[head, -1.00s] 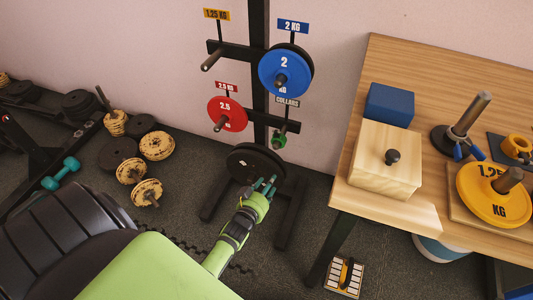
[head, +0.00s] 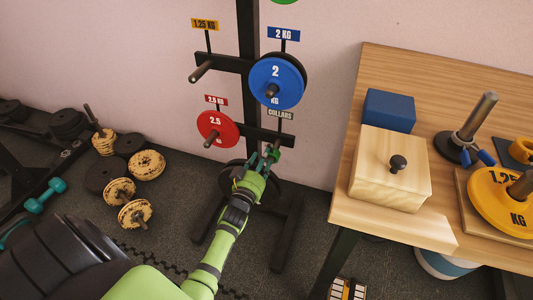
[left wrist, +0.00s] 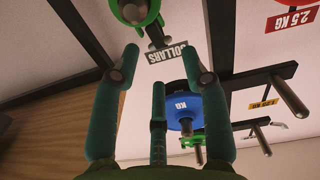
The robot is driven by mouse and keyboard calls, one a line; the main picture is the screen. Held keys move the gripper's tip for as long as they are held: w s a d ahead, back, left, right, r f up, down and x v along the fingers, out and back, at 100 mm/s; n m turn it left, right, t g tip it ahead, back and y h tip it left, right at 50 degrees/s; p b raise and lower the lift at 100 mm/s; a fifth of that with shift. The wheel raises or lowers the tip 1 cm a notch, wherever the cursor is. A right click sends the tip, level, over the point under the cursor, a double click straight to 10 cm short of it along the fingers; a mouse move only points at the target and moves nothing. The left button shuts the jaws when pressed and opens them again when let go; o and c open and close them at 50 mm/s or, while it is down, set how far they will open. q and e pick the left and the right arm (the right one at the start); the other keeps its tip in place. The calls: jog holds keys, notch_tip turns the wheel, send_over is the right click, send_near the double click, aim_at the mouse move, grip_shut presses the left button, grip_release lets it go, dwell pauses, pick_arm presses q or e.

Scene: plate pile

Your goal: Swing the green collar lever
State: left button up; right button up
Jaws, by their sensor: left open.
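The green collar (left wrist: 136,12) shows at the top edge of the left wrist view, partly cut off, with a small lever-like piece beside it. In the head view a bit of the collar (head: 287,141) shows at the peg under the COLLARS sign (head: 280,115); my gripper partly hides it. My left gripper (head: 265,160) is open in front of that peg, just below and left of the collar. In the left wrist view its teal fingers (left wrist: 160,66) are spread with nothing between them, pointing toward the collar. Contact cannot be told. My right gripper is not in view.
A blue plate (head: 275,84) and a red plate (head: 215,124) hang on the black rack (head: 248,50) close around the gripper. A wooden table (head: 390,222) with a wooden box (head: 385,180) stands at the right. Loose weights (head: 147,163) lie on the floor at left.

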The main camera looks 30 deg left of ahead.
pick_arm(q)
jog(key=shift+b+x, duration=0.8)
jog(key=shift+x, duration=1.35)
grip_shut()
